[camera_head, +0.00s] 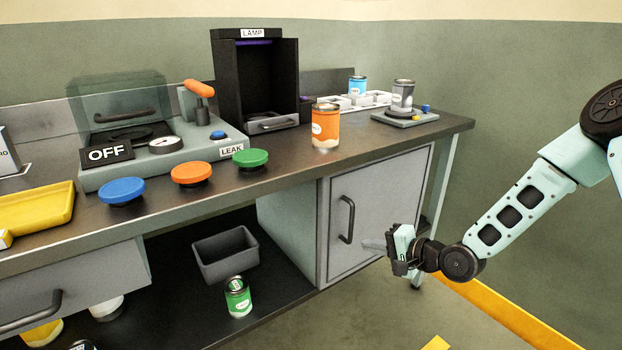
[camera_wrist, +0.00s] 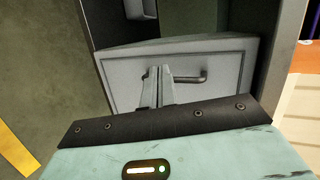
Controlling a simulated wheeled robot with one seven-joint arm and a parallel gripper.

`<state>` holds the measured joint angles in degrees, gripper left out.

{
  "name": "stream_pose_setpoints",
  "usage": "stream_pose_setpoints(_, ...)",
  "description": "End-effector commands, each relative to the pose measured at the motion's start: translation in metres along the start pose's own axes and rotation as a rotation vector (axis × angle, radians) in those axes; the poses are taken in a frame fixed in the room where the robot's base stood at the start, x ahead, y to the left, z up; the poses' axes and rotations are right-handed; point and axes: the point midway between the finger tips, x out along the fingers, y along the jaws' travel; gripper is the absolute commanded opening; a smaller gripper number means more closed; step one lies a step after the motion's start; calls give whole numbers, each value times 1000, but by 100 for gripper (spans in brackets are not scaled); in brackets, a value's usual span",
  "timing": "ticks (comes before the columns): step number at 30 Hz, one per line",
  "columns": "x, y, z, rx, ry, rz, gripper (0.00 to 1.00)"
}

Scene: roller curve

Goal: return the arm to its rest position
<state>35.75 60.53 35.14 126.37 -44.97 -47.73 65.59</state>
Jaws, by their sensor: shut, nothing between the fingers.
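My arm (camera_head: 520,212) reaches in from the right in the head view. My gripper (camera_head: 368,244) points left, in front of the grey cabinet door (camera_head: 378,210) under the bench and just right of its dark bar handle (camera_head: 346,220). The door looks closed. In the wrist view, the fingers of my gripper (camera_wrist: 158,75) are together and empty. They overlap the door handle (camera_wrist: 188,78) in that picture, and the door face (camera_wrist: 228,68) fills the middle behind them. I cannot tell the exact gap between fingertips and handle.
The bench top (camera_head: 290,165) carries an orange can (camera_head: 326,126), a lamp box (camera_head: 254,85) and several coloured buttons. A grey bin (camera_head: 224,255) and a green can (camera_head: 238,297) stand on the lower shelf. Open floor (camera_head: 375,310) lies below my gripper.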

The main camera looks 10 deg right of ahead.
Motion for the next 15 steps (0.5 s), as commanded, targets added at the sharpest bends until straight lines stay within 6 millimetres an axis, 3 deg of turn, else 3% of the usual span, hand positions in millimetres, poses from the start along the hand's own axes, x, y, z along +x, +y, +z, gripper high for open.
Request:
stream_pose_setpoints(5, 3, -9, 42, -230, -97, 195, 0)
stream_pose_setpoints(8, -5, -14, 75, -418, -176, 351, 0)
stream_pose_setpoints(15, -57, -35, 148, -815, -382, 658, 0)
